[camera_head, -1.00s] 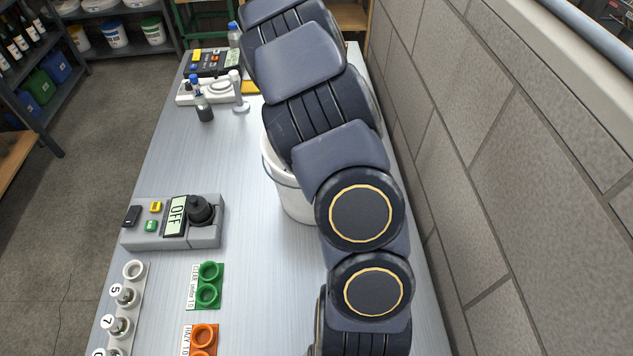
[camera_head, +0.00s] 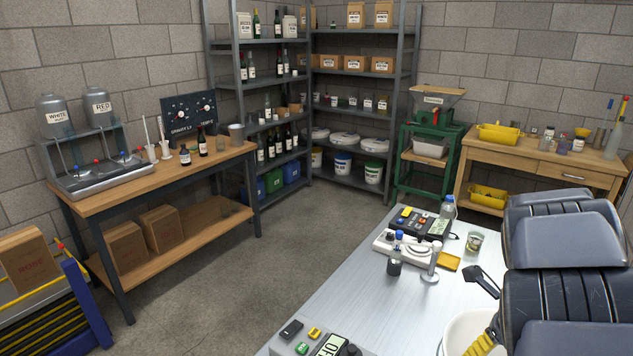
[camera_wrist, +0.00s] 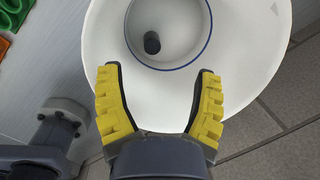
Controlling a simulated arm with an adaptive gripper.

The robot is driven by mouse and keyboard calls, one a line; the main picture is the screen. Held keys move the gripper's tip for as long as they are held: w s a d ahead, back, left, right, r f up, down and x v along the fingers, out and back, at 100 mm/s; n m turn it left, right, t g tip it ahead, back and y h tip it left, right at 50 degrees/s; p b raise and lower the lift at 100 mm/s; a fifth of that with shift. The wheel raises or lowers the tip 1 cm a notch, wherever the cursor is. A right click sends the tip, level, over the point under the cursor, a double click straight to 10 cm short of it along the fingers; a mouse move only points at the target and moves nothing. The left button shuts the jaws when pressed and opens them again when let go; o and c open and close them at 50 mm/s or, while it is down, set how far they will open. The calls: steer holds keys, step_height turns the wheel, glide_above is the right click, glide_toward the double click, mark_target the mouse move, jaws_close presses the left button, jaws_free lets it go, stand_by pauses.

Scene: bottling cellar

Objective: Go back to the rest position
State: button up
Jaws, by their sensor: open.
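My gripper (camera_wrist: 157,98) is open, its two yellow ribbed fingers spread apart with nothing between them but the view of a white bucket's rim. The white bucket (camera_wrist: 241,57) lies beyond the fingertips in the wrist view. A small dark cylindrical thing (camera_wrist: 152,43) is inside it. In the head view the bucket (camera_head: 456,332) stands on the metal table at the bottom right, partly hidden by my arm. A yellow ribbed part of my gripper (camera_head: 483,345) shows at the bucket there.
The metal table (camera_head: 345,300) carries a grey device with a display (camera_head: 330,345), a white instrument (camera_head: 388,243), a dark multi-button meter (camera_head: 420,222), a bottle (camera_head: 447,208) and a glass cup (camera_head: 474,243). Shelves and wooden benches stand behind. The floor (camera_head: 220,270) left of the table is clear.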

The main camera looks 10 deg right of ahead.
steer(key=s+a+r+n+g+y, duration=0.1)
steer(key=s+a+r+n, duration=0.25)
steer(key=a+n, duration=0.55)
steer(key=s+a+r+n, duration=0.2)
steer(key=a+r+n, duration=0.2)
steer(key=a+n, duration=0.45)
steer(key=s+a+r+n+g, duration=0.2)
steer(key=s+a+n, duration=0.6)
steer(key=s+n, duration=0.4)
steer(key=n, duration=0.5)
steer(key=shift+s+a, duration=0.3)
steer(key=shift+s, duration=0.05)
steer(key=shift+r, duration=0.1)
